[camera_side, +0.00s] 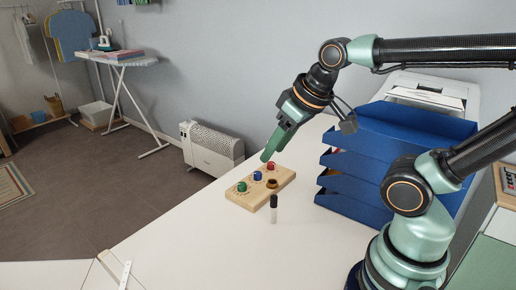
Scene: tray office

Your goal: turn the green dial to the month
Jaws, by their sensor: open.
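The green dial (241,187) sits at the near left end of a light wooden block (262,197) on the white table. The same block carries a blue dial (257,176), a red dial (270,166) and a brown-gold dial (272,183), with a further blue part (259,184) low between them. The dial markings are too small to read. My gripper (266,157) points down just above the far end of the block, near the red dial and apart from the green dial. It is open, and I see nothing held in it.
A black-and-white marker-like cylinder (274,210) stands upright just in front of the block. Blue stacked trays (350,176) stand close on the right, with a white printer (430,92) behind them. The table left of the block is clear.

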